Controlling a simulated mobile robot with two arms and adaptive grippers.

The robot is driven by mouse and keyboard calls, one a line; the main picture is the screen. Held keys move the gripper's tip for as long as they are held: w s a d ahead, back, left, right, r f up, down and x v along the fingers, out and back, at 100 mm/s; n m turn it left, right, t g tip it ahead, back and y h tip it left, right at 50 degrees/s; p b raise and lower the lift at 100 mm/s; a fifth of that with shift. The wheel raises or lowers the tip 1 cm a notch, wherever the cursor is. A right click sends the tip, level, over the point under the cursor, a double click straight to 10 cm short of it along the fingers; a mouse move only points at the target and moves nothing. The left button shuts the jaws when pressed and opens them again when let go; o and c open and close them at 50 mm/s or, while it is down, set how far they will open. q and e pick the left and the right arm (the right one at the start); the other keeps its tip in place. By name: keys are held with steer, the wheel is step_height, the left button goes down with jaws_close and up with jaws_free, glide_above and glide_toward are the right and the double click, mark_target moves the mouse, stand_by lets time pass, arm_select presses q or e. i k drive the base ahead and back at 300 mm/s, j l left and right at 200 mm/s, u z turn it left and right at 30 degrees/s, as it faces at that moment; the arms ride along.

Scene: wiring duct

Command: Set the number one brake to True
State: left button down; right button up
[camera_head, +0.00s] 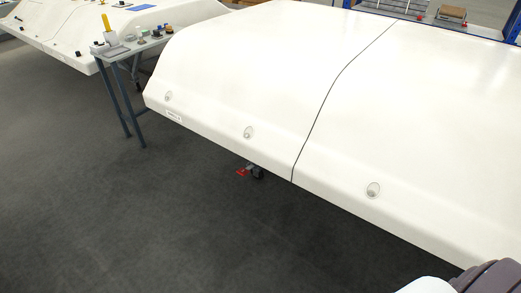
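A red brake lever (242,172) sticks out from under the lower edge of a large white panel body (230,80), near the middle of the head view. It is attached at a dark caster wheel (258,173) close to the floor. The lever is small, and I cannot tell whether it is pressed down or raised. The rest of the caster is hidden behind the panel. Neither gripper shows. A white rounded part and a dark ribbed part at the bottom right appear to be mine.
The dark grey floor (110,220) in front of the panel is clear. A small grey table (135,47) with several small items and a yellow object (107,26) stands at the panel's left end. Another white body (60,35) stands behind it. Blue framing shows at the top right.

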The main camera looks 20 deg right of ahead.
mark_target(243, 171)
steer(key=i+j+z, duration=0.2)
steer(key=z, duration=0.2)
steer(key=i+j+z, duration=0.55)
steer(key=j+z, duration=0.15)
steer(key=z, duration=0.15)
steer(key=i+j+z, duration=0.15)
steer(key=j+z, duration=1)
steer(key=j, duration=0.55)
steer(key=i, duration=0.05)
